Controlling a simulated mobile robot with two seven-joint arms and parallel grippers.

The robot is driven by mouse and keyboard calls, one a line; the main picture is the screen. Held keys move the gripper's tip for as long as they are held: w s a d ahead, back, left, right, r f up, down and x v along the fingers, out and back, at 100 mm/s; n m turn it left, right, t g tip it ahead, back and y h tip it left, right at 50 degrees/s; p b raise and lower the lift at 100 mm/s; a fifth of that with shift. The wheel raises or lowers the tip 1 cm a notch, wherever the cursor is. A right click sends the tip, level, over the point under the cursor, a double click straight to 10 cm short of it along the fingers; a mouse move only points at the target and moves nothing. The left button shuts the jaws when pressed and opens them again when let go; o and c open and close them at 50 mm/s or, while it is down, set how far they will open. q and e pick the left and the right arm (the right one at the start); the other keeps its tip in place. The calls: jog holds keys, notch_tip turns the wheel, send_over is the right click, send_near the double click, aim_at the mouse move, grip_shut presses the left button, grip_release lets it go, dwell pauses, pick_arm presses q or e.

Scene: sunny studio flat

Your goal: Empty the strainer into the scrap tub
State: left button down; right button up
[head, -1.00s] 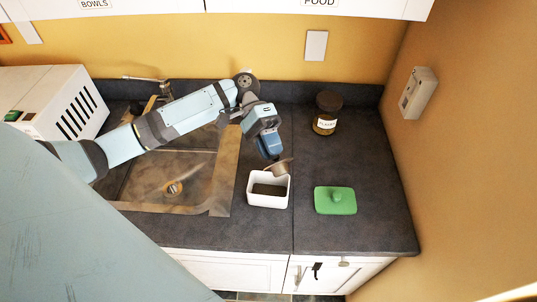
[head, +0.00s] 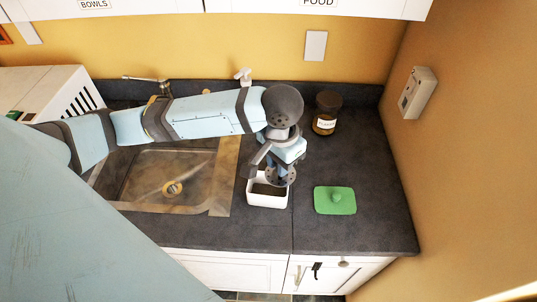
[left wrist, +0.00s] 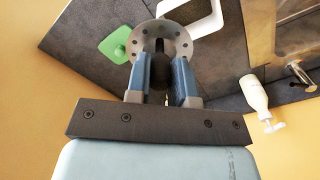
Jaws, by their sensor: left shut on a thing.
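My left gripper (head: 281,163) is over the tub, and its fingers (left wrist: 162,78) are shut on the dark handle of the strainer. The strainer (head: 283,178) is a grey metal piece with round holes. It hangs over the tub's back right part, and it shows beyond the fingertips in the left wrist view (left wrist: 145,34). Its inside is hidden, so I cannot tell whether anything is in it. The white scrap tub (head: 267,202) stands open on the counter with dark stuff inside; its rim shows in the left wrist view (left wrist: 216,20). My right gripper is out of view.
A green lid (head: 335,201) lies right of the tub. A dark-capped jar (head: 326,113) stands behind it. The sink (head: 135,178) is to the left, under my arm. A white pump bottle (left wrist: 254,93) stands near the back wall. The counter's right front is clear.

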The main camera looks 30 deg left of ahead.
pick_arm(q)
jog(key=s+d+r, duration=0.3)
jog(key=d+r, duration=0.2)
dwell(0.6)
dwell(0.3)
